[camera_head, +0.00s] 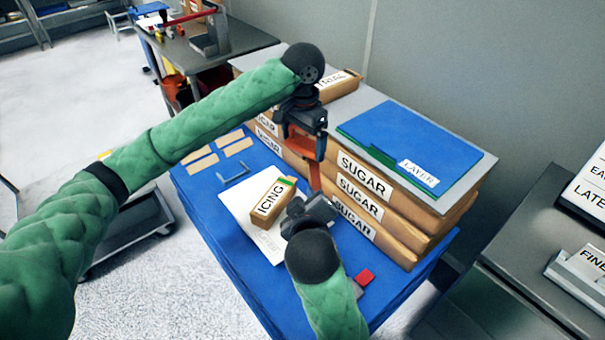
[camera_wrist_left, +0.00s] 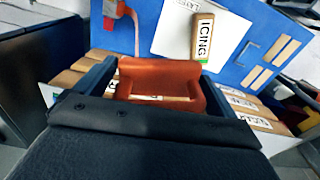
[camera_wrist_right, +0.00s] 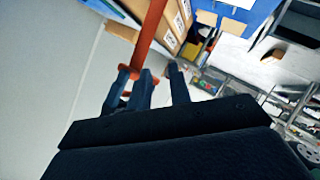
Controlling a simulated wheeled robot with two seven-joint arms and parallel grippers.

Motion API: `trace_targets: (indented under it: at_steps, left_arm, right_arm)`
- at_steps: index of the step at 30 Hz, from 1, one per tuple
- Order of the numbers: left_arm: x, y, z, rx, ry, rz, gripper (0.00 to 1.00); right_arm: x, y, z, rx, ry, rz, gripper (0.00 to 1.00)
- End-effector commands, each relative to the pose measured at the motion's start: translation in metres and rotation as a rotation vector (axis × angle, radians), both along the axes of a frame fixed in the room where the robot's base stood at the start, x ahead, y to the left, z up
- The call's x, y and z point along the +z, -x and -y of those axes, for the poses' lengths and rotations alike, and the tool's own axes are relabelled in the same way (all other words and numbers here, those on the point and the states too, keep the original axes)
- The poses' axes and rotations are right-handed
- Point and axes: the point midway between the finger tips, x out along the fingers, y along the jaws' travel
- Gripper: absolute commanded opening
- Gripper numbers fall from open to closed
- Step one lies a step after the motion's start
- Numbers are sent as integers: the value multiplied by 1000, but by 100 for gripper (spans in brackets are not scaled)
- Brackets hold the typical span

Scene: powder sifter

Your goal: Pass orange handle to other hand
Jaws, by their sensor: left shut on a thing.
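The orange handle (camera_head: 305,147) hangs below my left gripper (camera_head: 304,115), high beside the sugar boxes. In the left wrist view its broad orange part (camera_wrist_left: 160,80) sits between the fingers of my left gripper (camera_wrist_left: 158,85), which is shut on it. A thin orange shaft runs down toward my right gripper (camera_head: 312,212), just below. In the right wrist view the orange shaft (camera_wrist_right: 150,35) comes down beside the left finger of my right gripper (camera_wrist_right: 160,88). That gripper's fingers are apart, with nothing visible between them. The handle's lower end is partly hidden behind that finger.
An ICING box (camera_head: 270,199) lies on white paper (camera_head: 236,205) on the blue table (camera_head: 212,220). Stacked SUGAR boxes (camera_head: 362,185) stand close to the right of both grippers, under a blue folder (camera_head: 410,143). A red block (camera_head: 366,276) is near the table's front.

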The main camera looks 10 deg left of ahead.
Motion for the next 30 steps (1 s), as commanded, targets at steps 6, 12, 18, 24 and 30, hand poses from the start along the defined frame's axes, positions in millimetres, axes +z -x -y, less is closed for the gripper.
trace_targets:
  at_steps: [6, 12, 18, 24, 30]
  left_arm:
    - [0, 0, 0, 0, 0, 0, 68]
    - [0, 0, 0, 0, 0, 0, 68]
    - [0, 0, 0, 0, 0, 0, 68]
    - [0, 0, 0, 0, 0, 0, 68]
    - [0, 0, 0, 0, 0, 0, 68]
  right_arm:
    - [42, -3, -8, 60, 371, 286, 20]
    - [67, -6, -6, 83, 635, 436, 20]
    - [71, -6, -8, 111, 746, 472, 20]
    - [71, -16, -9, 116, 767, 472, 20]
    - [71, -45, -12, 115, 766, 472, 20]
